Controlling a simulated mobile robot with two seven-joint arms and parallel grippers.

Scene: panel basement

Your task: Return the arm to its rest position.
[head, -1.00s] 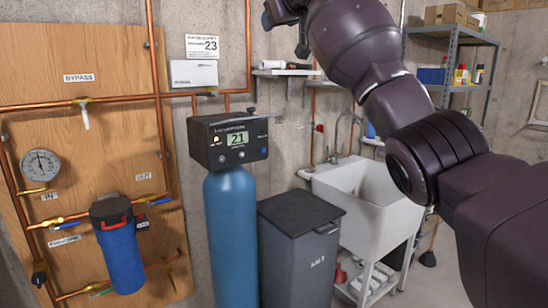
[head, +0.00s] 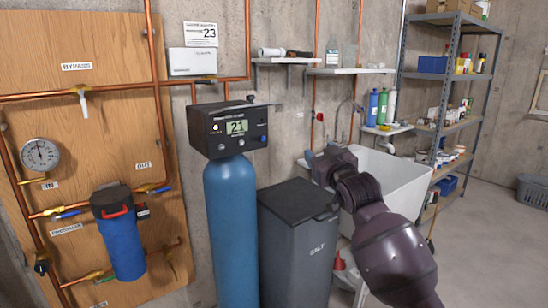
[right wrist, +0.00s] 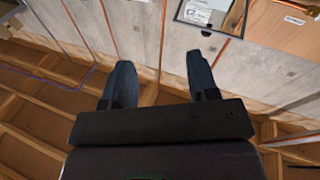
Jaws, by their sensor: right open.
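My right arm rises from the lower right of the head view, and its gripper (head: 320,148) is in front of the white sink (head: 400,185), beside the dark salt bin (head: 297,205). In the right wrist view the gripper (right wrist: 161,68) is open, with two dark fingers apart and nothing between them. Beyond the fingers are the concrete wall, copper pipes and wooden joists. In the head view the fingers are small and partly hidden by the wrist. My left gripper is not in view.
A blue tank (head: 231,230) with a black control head (head: 228,128) stands left of the bin. A plywood panel (head: 120,130) carries pipes, a gauge (head: 40,155) and a blue filter (head: 120,240). A metal shelf (head: 450,90) stands right.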

